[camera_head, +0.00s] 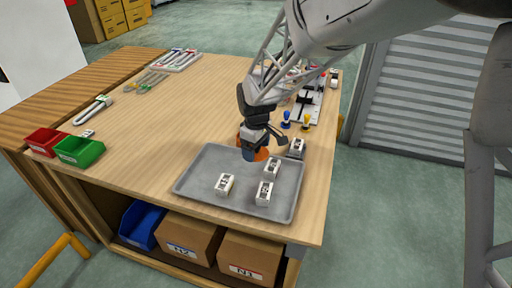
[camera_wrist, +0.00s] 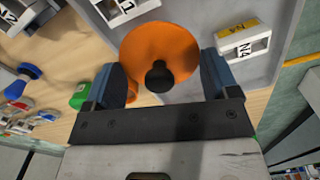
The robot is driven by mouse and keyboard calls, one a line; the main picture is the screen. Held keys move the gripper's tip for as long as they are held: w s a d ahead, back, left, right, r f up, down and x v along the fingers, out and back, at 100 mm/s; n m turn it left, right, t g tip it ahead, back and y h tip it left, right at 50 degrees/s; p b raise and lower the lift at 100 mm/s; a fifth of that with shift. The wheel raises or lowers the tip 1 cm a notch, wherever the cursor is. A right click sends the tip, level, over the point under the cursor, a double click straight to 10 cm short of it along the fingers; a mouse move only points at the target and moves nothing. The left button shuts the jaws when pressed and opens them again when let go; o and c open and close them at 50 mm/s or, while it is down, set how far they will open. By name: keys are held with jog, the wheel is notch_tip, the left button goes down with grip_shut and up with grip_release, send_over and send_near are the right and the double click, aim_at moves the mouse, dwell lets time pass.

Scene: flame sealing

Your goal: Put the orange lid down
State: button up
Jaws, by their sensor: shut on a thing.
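The orange lid (camera_wrist: 158,48) is round with a dark knob (camera_wrist: 160,76) at its centre. In the wrist view it sits between the two blue-grey fingers of my gripper (camera_wrist: 164,84), which is shut on it. In the head view my gripper (camera_head: 256,152) is at the far edge of the grey tray (camera_head: 210,166), and only part of the orange lid (camera_head: 262,155) shows behind the fingers. I cannot tell whether the lid touches anything below it.
Several white labelled blocks stand in the tray, one at its near left (camera_head: 224,185). Another white block (camera_head: 297,147) is just beyond the tray. Blue and yellow handled stamps (camera_head: 306,121) stand further back. Red (camera_head: 46,141) and green (camera_head: 80,151) bins sit left. The table's middle left is clear.

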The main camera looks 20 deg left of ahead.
dwell(0.3)
jog(key=w+r+m, duration=0.1)
jog(key=w+m, duration=0.3)
jog(key=w, duration=1)
jog(key=shift+w+r, duration=0.15)
jog(key=shift+w, duration=0.1)
jog(key=shift+f, duration=3.15)
jog(key=shift+f, duration=1.9)
jog(key=shift+f, duration=0.1)
jog(key=o, duration=0.8)
